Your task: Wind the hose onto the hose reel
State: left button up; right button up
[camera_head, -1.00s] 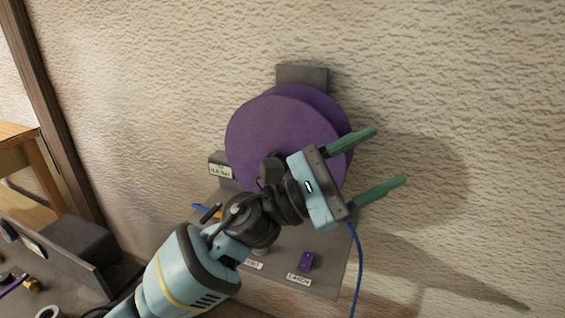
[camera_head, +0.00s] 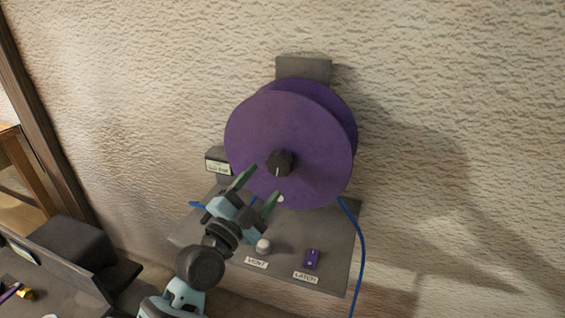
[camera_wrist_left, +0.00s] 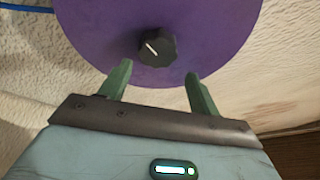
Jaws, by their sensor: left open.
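The purple hose reel (camera_head: 300,125) is mounted on a grey bracket against the wall. A black knob (camera_head: 280,163) with a white line sits at the middle of its front disc. The blue hose (camera_head: 361,250) hangs down from behind the reel on the right. My left gripper (camera_head: 257,187) is open and empty, just below and left of the knob, its green fingers pointing up at the disc. In the left wrist view the knob (camera_wrist_left: 157,47) lies beyond the gap between the fingertips (camera_wrist_left: 158,76), apart from them. My right gripper is not in view.
A small labelled box (camera_head: 218,163) stands left of the reel. A dark bench (camera_head: 60,295) is at lower left.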

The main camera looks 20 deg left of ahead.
aim_at(277, 168)
pick_arm(q)
jog(key=shift+n, duration=0.3)
jog(key=shift+f+p+x, duration=0.1)
jog(key=shift+p+x, duration=0.1)
jog(key=shift+x, duration=1.7)
jog(key=shift+f+p+x, duration=0.15)
jog(key=shift+x, duration=1.75)
jog(key=c, duration=1.1)
